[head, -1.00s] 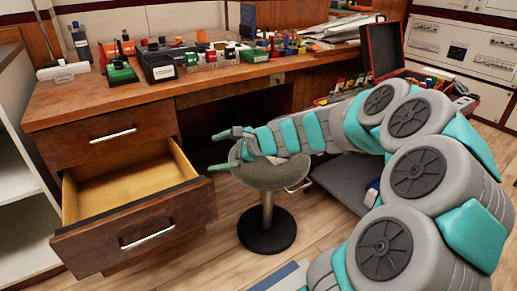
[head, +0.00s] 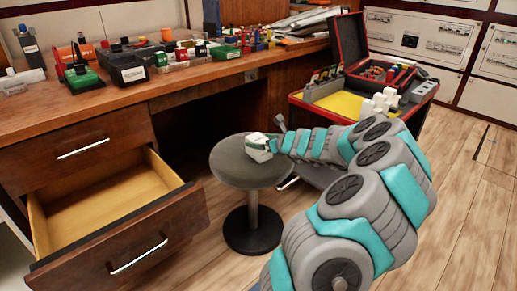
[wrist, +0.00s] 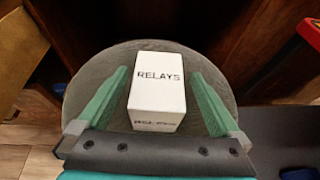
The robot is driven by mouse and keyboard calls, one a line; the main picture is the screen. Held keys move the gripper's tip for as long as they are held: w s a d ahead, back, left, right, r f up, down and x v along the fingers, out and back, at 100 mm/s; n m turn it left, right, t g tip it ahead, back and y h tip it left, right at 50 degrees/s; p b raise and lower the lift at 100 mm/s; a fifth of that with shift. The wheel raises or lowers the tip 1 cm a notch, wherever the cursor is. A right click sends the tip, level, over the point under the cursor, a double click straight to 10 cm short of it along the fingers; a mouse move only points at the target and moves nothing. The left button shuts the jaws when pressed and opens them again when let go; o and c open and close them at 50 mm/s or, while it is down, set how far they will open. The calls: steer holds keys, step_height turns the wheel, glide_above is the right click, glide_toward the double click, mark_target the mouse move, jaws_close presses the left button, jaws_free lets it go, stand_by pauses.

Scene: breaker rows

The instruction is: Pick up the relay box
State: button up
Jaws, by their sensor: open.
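The relay box (wrist: 158,85) is a white box marked "RELAYS". It stands on the round grey stool (head: 235,168), and its top and near side show in the wrist view. In the head view the box (head: 258,148) is small and partly behind my gripper. My gripper (wrist: 160,92) is open, with one green finger on each side of the box. A gap shows between the box and each finger. In the head view my gripper (head: 266,142) is at the stool's right side, by the box.
An open, empty drawer (head: 95,205) juts out left of the stool. The wooden desk (head: 190,85) behind holds several small devices. A cart with a yellow top (head: 340,103) and a red toolbox (head: 362,50) stands at the right. Wooden floor (head: 450,200) is clear at the right.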

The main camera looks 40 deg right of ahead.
mark_target(254, 140)
steer(key=x, duration=0.3)
steer(key=shift+w+a+f, duration=0.1)
steer(key=shift+w+f, duration=0.1)
steer(key=shift+f, duration=0.2)
steer(key=shift+w+f, duration=0.15)
steer(key=shift+w, duration=0.35)
steer(key=shift+c, duration=0.2)
steer(key=c, duration=1.5)
